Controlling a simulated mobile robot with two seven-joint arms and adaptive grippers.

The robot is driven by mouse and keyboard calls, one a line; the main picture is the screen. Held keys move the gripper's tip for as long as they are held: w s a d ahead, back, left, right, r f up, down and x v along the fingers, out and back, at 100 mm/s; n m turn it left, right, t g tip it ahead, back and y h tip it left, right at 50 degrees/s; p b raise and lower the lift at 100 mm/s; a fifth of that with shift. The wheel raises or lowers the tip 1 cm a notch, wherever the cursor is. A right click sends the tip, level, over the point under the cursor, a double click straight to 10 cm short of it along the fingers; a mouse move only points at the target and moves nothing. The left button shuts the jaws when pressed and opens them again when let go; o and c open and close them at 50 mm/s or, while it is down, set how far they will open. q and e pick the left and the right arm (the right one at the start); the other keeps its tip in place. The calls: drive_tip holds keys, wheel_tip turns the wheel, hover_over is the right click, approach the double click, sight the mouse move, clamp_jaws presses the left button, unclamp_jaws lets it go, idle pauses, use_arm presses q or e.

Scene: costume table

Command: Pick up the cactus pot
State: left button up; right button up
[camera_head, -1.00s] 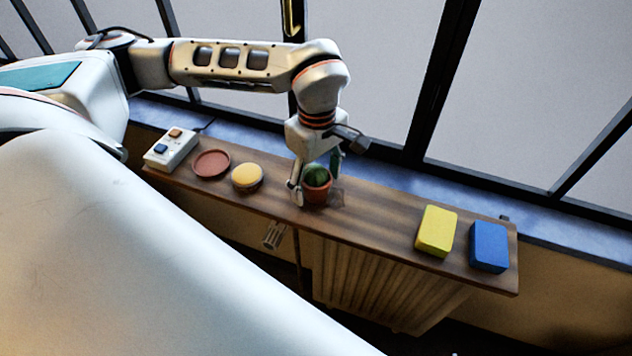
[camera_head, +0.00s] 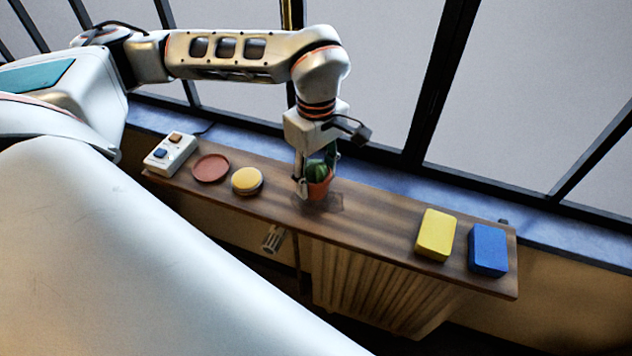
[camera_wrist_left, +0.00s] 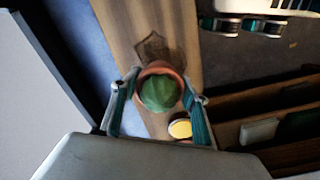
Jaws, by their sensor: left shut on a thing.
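The cactus pot is a small terracotta pot (camera_head: 321,188) with a round green cactus (camera_head: 316,170) in it. My left gripper (camera_head: 317,180) points down and is shut on the pot, one finger on either side. The pot is tilted a little in the head view and appears raised off the shelf, with a dark shadow beneath it. In the left wrist view the cactus (camera_wrist_left: 159,94) shows from above inside the pot's rim (camera_wrist_left: 158,69), between the two fingers (camera_wrist_left: 158,102).
The narrow wooden shelf (camera_head: 375,225) also bears a white two-button box (camera_head: 170,154), a reddish saucer (camera_head: 211,168), a round yellow-topped thing (camera_head: 246,181), a yellow block (camera_head: 436,234) and a blue block (camera_head: 488,250). Window bars stand behind.

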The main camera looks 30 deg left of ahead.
use_arm(q)
wheel_tip(320, 180, up, 17)
drive_tip(key=p, duration=0.1)
drive_tip(key=shift+r, duration=0.2)
use_arm(e)
drive_tip(key=shift+w+r, duration=0.15)
drive_tip(key=shift+r, duration=0.7)
